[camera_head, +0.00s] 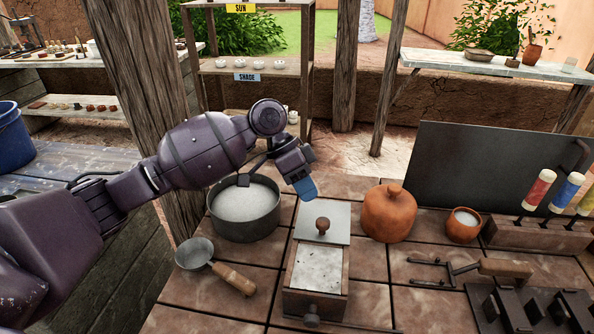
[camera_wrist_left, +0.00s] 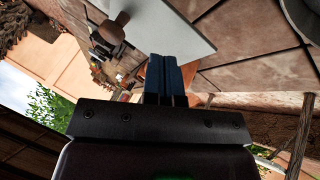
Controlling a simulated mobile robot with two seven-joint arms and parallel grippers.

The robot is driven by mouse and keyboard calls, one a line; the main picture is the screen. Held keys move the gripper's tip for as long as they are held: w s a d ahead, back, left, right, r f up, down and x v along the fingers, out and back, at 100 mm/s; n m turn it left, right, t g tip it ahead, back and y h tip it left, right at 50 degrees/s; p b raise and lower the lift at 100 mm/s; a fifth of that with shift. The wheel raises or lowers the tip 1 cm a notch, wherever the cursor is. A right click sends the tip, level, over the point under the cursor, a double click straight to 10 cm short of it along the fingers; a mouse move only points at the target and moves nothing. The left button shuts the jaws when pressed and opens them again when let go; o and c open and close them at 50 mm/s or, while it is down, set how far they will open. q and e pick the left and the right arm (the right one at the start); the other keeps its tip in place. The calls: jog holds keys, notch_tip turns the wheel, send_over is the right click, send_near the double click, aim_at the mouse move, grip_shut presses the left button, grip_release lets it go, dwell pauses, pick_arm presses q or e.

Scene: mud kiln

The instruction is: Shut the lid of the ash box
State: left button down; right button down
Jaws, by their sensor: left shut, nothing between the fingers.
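The ash box (camera_head: 289,277) is a small wooden box on the tiled counter, with pale ash showing in its front part. Its grey flat lid (camera_head: 340,216) lies toward the back, leaving the front uncovered; a brown round knob (camera_head: 322,226) stands on it. My left gripper (camera_head: 306,189) is shut and empty, its blue fingertips just behind the lid's far edge. I cannot tell whether they touch it. In the left wrist view, the blue fingers (camera_wrist_left: 166,78) point toward the pale lid (camera_wrist_left: 172,30), with the knob (camera_wrist_left: 112,28) to the left.
A pan of white powder (camera_head: 245,205) stands left of the lid, and a ladle (camera_head: 212,262) lies in front of it. A lidded clay pot (camera_head: 388,214) stands close on the right. Tongs (camera_head: 470,269) and a dark metal rack (camera_head: 530,306) lie farther right.

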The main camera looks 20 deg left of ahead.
aim_at(313, 222)
pick_arm(q)
jog(key=shift+s+d+f, duration=0.25)
jog(key=shift+s+d, duration=0.9)
jog(key=shift+s+d+f, duration=0.1)
jog(key=shift+s+d, duration=0.15)
pick_arm(e)
jog(key=shift+w+r, duration=0.25)
jog(key=shift+w, duration=0.15)
jog(key=shift+s, duration=0.15)
pick_arm(q)
jog(key=shift+s, duration=0.1)
